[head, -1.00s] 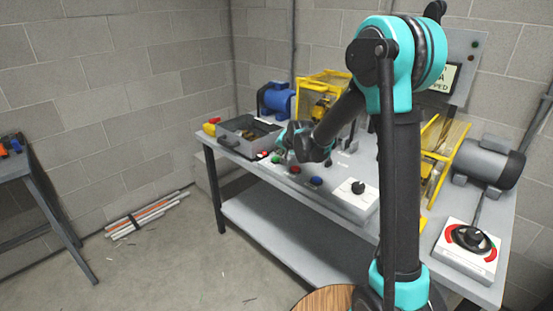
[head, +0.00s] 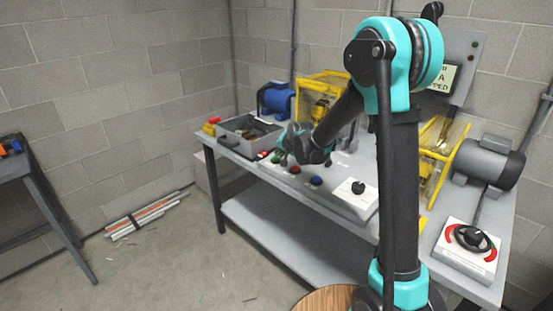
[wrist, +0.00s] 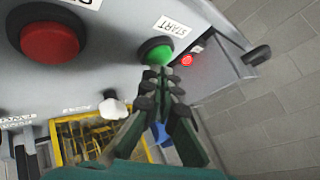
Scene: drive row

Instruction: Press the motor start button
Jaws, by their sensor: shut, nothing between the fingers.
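The green start button (wrist: 157,52) is a round domed cap in a dark collar on a grey panel, with a START label (wrist: 172,27) beside it. In the wrist view my gripper (wrist: 162,78) is shut and empty. Its fingertips point at the button and overlap its lower edge; I cannot tell whether they touch it. In the head view the green button (head: 275,159) shows at the panel's front, close below my gripper (head: 283,159), which is small there and partly hidden by my wrist.
A larger red button (wrist: 50,40) sits left of the green one in the wrist view. A white knob (wrist: 114,108) and a small red lamp (wrist: 187,60) are nearby. On the bench, a grey bin (head: 235,137), yellow guards (head: 437,150) and a rotary switch (head: 470,245) stand around.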

